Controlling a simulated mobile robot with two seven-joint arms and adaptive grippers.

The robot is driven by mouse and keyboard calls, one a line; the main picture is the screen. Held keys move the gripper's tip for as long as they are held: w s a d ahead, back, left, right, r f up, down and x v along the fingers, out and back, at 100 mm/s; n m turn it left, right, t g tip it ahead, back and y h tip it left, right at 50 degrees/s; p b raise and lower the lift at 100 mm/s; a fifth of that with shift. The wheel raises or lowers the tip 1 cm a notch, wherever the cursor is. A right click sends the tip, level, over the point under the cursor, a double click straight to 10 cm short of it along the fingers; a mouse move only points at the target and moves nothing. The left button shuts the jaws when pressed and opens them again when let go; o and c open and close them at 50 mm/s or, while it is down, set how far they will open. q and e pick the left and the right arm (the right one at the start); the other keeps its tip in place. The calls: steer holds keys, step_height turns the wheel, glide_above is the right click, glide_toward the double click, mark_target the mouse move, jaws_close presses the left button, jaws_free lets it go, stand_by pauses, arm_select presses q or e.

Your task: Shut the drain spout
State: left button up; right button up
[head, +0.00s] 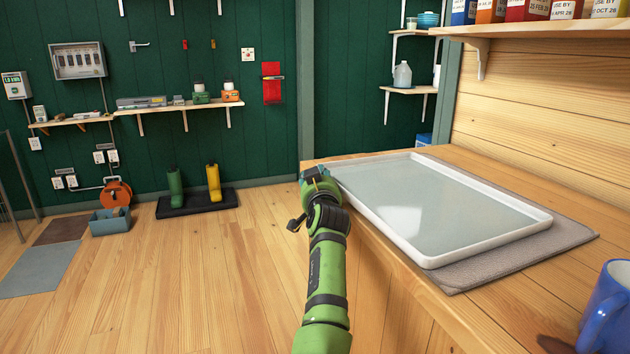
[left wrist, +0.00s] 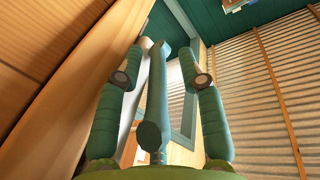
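A white, shallow tray (head: 405,248) holding clear liquid lies on the wooden counter. My left gripper (head: 318,178) is at the counter's edge by the tray's far left corner; its fingers are hard to make out in the head view. In the left wrist view my left gripper (left wrist: 161,62) is open, with one green finger on each side of a teal bar with a round end (left wrist: 153,105). This bar seems to be part of the drain spout. Gaps show beside much of it; contact near the fingertips cannot be told. My right gripper is not in view.
A grey mat (head: 530,258) lies under the tray. A blue mug (head: 607,305) stands at the counter's near right. A shelf with several boxes (head: 535,10) hangs above the counter. The wooden floor (head: 225,265) left of my arm is mostly clear.

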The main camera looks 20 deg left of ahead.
arm_select(q)
step_height(320, 180, up, 10)
steer(key=shift+f, duration=0.1)
stand_by(0.4)
steer(key=shift+b+v, duration=0.3)
steer(key=shift+v, duration=1.1)
steer(key=b+v, duration=0.1)
steer(key=v, duration=0.1)
steer(key=b+v, duration=0.1)
steer(key=v, duration=0.2)
steer(key=shift+s+a, duration=0.35)
steer(key=shift+s, duration=0.05)
